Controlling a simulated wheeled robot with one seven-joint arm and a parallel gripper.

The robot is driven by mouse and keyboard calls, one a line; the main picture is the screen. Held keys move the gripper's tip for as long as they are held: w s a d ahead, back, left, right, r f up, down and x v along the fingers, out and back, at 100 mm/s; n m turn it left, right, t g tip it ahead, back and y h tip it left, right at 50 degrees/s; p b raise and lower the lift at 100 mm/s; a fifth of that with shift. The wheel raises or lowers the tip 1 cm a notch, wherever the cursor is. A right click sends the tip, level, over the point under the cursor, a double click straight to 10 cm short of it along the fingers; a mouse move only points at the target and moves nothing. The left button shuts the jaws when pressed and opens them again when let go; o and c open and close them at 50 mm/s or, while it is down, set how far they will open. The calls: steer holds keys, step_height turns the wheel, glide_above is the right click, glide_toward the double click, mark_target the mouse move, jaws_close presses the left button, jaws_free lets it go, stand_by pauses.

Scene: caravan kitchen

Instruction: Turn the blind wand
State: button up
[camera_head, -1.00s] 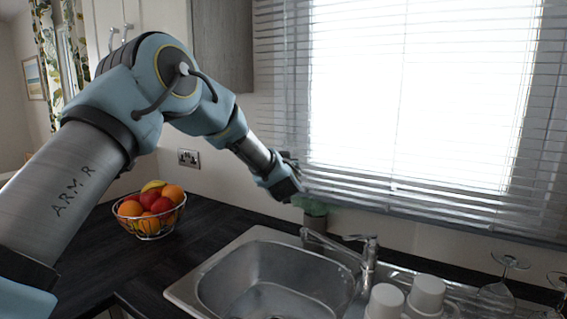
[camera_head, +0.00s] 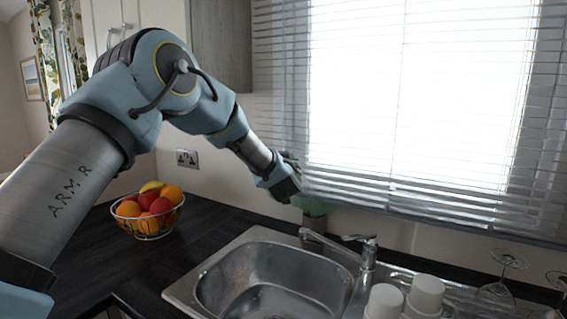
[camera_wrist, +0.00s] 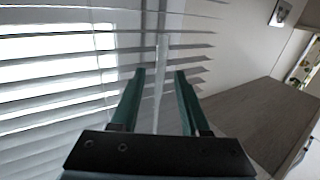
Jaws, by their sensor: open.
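The white slatted blind (camera_head: 420,110) covers the window above the sink. In the wrist view its slats (camera_wrist: 60,75) fill the left and middle. The blind wand (camera_wrist: 160,75) is a thin, pale, upright rod in front of the slats in the wrist view. My gripper (camera_wrist: 160,75) has its two green fingers apart, one on each side of the wand. I cannot tell whether either finger touches it. In the head view my gripper (camera_head: 300,200) is at the blind's lower left, and the wand cannot be made out there.
The sink (camera_head: 275,285) and tap (camera_head: 365,255) lie below the blind. White cups (camera_head: 425,295) and upturned glasses (camera_head: 505,275) stand on the drainer. A fruit bowl (camera_head: 148,225) is on the dark worktop. A wall cupboard (camera_head: 222,45) is left of the blind.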

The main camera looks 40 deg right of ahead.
steer(key=b+v, duration=0.4)
steer(key=v, duration=0.6)
steer(key=shift+a+b, duration=0.15)
steer(key=shift+b, duration=0.15)
steer(key=shift+s, duration=0.1)
steer(key=w+a+f+g+y, duration=0.1)
steer(key=w+a+f+y, duration=0.15)
steer(key=w+a, duration=0.4)
steer(key=w+a+f+g+y, duration=0.1)
steer(key=w+a+f, duration=0.2)
steer(key=w+a, duration=0.35)
steer(key=w+a+f+n+g+y, duration=0.1)
steer(key=a+f+n+g+y, duration=0.25)
steer(key=a, duration=1.45)
steer(key=s+a+f+n+g+y, duration=0.1)
steer(key=s+a+f+g+y, duration=0.1)
steer(key=a, duration=0.8)
steer(key=s+a+f+n+g+y, duration=0.1)
steer(key=s+a+f+n, duration=0.1)
steer(key=s+a, duration=0.5)
steer(key=s+a+f+n+g+y, duration=0.1)
steer(key=s+a+f, duration=0.3)
steer(key=a, duration=0.9)
steer(key=shift+s+f+g+y, duration=0.35)
steer(key=shift+s+g+y, duration=0.35)
steer(key=shift+g+y, duration=0.15)
